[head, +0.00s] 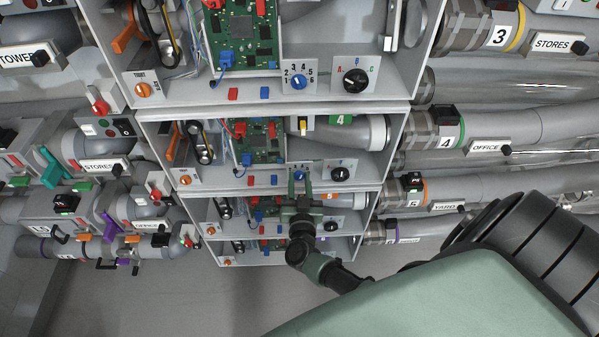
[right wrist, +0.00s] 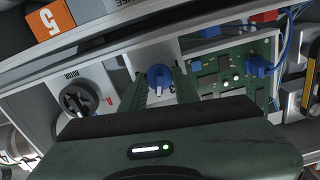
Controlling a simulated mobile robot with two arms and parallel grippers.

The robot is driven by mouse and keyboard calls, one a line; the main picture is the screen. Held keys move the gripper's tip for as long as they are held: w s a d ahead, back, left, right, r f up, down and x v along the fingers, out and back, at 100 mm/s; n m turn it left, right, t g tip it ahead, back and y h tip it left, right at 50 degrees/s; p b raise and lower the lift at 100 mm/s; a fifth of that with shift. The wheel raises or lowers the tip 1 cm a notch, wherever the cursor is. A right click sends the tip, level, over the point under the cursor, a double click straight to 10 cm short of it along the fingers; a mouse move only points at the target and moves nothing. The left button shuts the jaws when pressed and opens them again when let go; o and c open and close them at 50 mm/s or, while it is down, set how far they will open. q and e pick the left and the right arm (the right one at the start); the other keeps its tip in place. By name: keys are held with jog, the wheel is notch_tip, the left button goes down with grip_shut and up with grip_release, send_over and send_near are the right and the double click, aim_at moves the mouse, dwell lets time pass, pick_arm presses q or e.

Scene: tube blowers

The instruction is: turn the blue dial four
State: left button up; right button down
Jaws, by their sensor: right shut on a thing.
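The blue dial (head: 299,173) sits on a light plate on the front panel of the module with the green 4 label (head: 340,120), second from the top. My right gripper (head: 299,181) reaches it from below and in front. In the right wrist view, which is upside down, the blue dial (right wrist: 159,78) is between the two green fingers of my right gripper (right wrist: 160,88), which are shut on it. The numbers around the dial are too small or hidden to read. My left gripper is not in view.
A black dial (head: 340,173) is just right of the blue dial, and an orange dial (head: 185,180) is on the panel's left. Above is another module with its own blue dial (head: 299,82). Large grey tubes run along the right.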

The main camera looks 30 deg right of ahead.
dwell(0.3)
jog(key=c, duration=1.1)
grip_release()
jog(key=shift+o, duration=0.2)
jog(key=b+v, duration=0.1)
jog(key=v, duration=0.7)
jog(key=shift+d, duration=0.1)
